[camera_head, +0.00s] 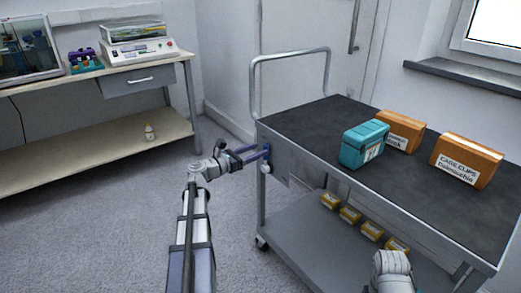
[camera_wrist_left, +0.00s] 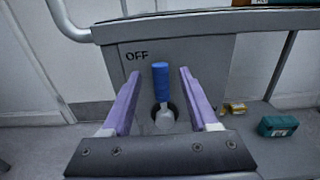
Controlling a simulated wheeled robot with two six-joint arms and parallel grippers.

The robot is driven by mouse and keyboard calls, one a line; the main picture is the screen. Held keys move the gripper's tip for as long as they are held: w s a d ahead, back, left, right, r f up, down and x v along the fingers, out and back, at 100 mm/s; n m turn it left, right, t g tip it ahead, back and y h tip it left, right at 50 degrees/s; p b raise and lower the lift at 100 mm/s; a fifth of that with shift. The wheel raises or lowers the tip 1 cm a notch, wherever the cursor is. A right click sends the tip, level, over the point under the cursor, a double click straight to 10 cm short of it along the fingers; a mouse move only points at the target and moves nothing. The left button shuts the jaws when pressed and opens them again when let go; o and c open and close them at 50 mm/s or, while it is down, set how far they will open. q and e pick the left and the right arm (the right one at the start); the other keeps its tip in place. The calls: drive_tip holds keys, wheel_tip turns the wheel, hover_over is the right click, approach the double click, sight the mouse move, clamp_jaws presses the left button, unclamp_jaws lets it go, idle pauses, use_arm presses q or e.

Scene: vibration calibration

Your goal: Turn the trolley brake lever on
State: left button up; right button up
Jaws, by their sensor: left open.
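The trolley (camera_head: 330,125) stands at the right with a dark top and a grey lower shelf. Its brake lever (camera_wrist_left: 160,82) has a blue grip, stands upright on a round pivot, and is mounted on the grey end panel (camera_wrist_left: 205,65). The word OFF is printed up and left of it; no ON mark is visible. My left gripper (camera_wrist_left: 158,72) is open, with one purple finger on each side of the lever and a visible gap on both sides. In the head view my left gripper (camera_head: 257,154) reaches the trolley's near left corner.
A teal case (camera_head: 364,145) and orange boxes (camera_head: 467,160) stand on the trolley top. Several small yellow boxes (camera_head: 350,214) lie on the lower shelf. A metal push handle (camera_head: 290,56) rises at the trolley's end. A workbench (camera_head: 90,130) stands left; floor between is clear.

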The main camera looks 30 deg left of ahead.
use_arm(q)
drive_tip(key=shift+x, duration=1)
clamp_jaws()
idle(0.8)
